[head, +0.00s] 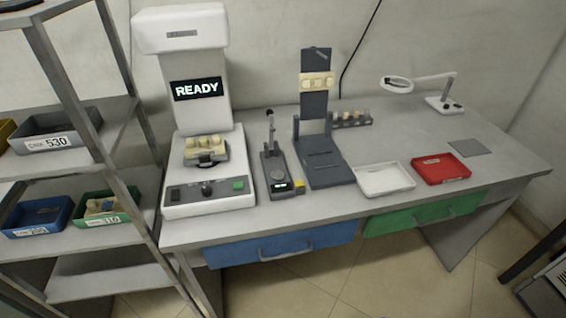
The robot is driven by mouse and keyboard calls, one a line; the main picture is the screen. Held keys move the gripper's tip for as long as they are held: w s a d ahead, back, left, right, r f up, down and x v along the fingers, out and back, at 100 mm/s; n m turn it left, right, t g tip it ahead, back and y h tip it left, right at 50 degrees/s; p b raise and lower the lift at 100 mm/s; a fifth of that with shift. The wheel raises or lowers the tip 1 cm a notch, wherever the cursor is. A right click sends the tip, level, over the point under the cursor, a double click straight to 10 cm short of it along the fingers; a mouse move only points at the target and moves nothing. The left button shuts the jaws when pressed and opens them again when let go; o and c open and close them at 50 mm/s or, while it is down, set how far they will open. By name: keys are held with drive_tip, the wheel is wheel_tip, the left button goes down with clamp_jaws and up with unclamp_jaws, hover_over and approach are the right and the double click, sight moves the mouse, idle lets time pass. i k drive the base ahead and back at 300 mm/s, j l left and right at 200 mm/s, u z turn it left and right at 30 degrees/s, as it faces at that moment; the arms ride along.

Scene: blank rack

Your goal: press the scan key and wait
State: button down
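A white scanner (190,110) stands at the left end of the desk. The display (196,89) on its column reads READY. A cream dental-looking piece (206,143) sits in a dark holder on its stage. The front panel of its base carries a green key (238,185) at the right, a dark round knob (207,189) in the middle and a dark key (175,194) at the left. I cannot read labels by these keys. My gripper is not in this view.
A small dark device (276,172) with an upright post and yellow part stands right of the scanner. Beyond it are a dark stand (326,160), a white tray (385,191), a red tray (441,181) and a magnifier lamp (446,102). A metal shelf (97,239) with bins borders the left.

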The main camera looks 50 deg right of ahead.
sight(236, 186)
drive_tip(key=z, duration=1.15)
drive_tip(key=i+j, duration=0.1)
drive_tip(key=j, duration=0.35)
drive_tip(key=i+j, duration=0.1)
drive_tip(key=j, duration=0.35)
